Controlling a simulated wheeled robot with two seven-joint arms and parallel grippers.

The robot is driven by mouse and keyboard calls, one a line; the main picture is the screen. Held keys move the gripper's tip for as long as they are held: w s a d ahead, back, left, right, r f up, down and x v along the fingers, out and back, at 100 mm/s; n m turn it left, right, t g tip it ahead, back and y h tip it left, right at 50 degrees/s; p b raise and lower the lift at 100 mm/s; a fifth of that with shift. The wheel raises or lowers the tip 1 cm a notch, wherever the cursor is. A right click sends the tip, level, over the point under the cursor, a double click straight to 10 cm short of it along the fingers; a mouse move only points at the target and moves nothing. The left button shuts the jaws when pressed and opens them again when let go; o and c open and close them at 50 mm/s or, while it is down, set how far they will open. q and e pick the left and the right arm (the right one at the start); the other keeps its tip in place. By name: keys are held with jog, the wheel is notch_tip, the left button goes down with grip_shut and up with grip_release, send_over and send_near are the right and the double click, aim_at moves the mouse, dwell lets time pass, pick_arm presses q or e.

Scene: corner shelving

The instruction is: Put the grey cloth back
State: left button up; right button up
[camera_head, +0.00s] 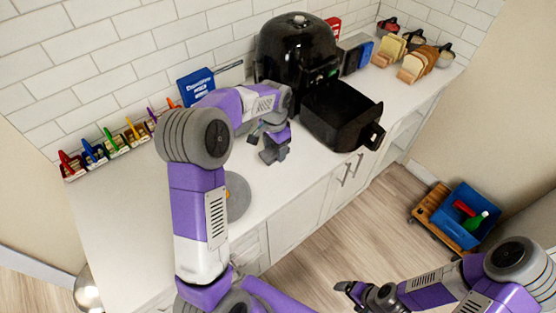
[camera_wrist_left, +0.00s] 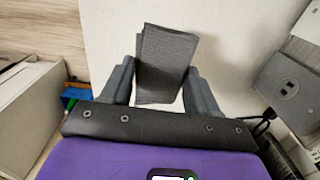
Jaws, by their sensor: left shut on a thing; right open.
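The grey cloth (camera_wrist_left: 165,65) is a folded, dark grey piece with a fine texture. In the left wrist view it sits between the two fingers of my left gripper (camera_wrist_left: 160,88), which is shut on it. In the head view my left gripper (camera_head: 272,152) is over the white counter, just left of the open black drawer of the air fryer. I cannot clearly tell the cloth from the gripper there. My right gripper (camera_head: 358,290) is open and empty, low in front of the cabinets over the floor.
The black air fryer (camera_head: 297,50) stands against the tiled wall, its drawer (camera_head: 340,115) pulled out. A blue box (camera_head: 196,85) and colourful items line the back wall. Bread slices (camera_head: 418,62) stand far right. The left counter is mostly clear.

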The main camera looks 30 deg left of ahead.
aim_at(274, 169)
pick_arm(q)
jog(key=shift+s+f, duration=0.15)
jog(key=shift+f, duration=0.35)
jog(key=shift+s+f, duration=0.15)
jog(key=shift+f, duration=0.35)
notch_tip(274, 169, down, 5)
jog(key=shift+w+r+b, duration=0.1)
jog(key=shift+b, duration=0.3)
jog(key=shift+f, duration=0.25)
jog(key=o, duration=0.9)
jog(key=shift+r, duration=0.15)
jog(key=shift+r, duration=0.35)
notch_tip(274, 169, up, 12)
jog(key=shift+f+p, duration=0.25)
jog(key=shift+p, duration=0.65)
